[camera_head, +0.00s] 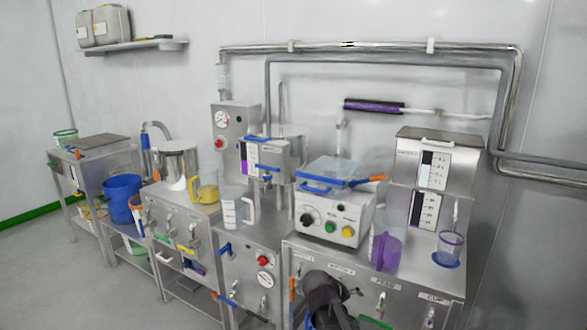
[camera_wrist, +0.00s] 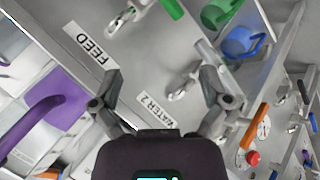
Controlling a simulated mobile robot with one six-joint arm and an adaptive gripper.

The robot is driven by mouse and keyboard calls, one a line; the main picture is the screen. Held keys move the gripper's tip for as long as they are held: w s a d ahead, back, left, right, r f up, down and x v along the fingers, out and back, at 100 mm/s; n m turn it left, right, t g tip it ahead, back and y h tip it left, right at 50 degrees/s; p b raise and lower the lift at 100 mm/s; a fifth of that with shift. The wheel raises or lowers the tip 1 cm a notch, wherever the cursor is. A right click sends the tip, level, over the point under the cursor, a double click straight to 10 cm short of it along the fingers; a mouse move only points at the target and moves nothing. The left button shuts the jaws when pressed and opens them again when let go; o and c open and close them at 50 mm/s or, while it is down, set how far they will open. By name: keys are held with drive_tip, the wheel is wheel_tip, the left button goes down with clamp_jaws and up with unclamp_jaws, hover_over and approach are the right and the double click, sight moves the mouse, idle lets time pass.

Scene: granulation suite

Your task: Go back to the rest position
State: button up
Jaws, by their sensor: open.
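My gripper (camera_wrist: 160,92) is open in the wrist view, its two dark fingers spread apart with nothing between them. Behind the fingers is a grey cabinet front with a FEED label (camera_wrist: 90,45), a WATER 2 label (camera_wrist: 162,112) and small metal valves (camera_wrist: 182,90). In the head view my gripper (camera_head: 328,298) is a dark shape at the bottom, low in front of the right-hand cabinet (camera_head: 455,285). Its fingertips are hard to make out there.
A measuring jug (camera_head: 237,205) and yellow can (camera_head: 204,190) stand further left. Pipes (camera_head: 385,50) run along the wall. The floor (camera_head: 45,265) is clear at left.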

drive_tip(key=s+f+m+g+y, duration=0.1)
drive_tip(key=s+f+g+y, duration=0.25)
drive_tip(key=s, duration=0.35)
drive_tip(key=s+f+m+g+y, duration=0.2)
drive_tip(key=s+y, duration=0.2)
drive_tip(key=s, duration=0.4)
wheel_tip(320, 180, up, 22)
drive_tip(key=p, duration=2.1)
drive_tip(key=shift+w+d+p, duration=0.3)
drive_tip(key=shift+w+d, duration=0.05)
drive_tip(key=shift+f+t, duration=0.1)
drive_tip(key=shift+t, duration=0.15)
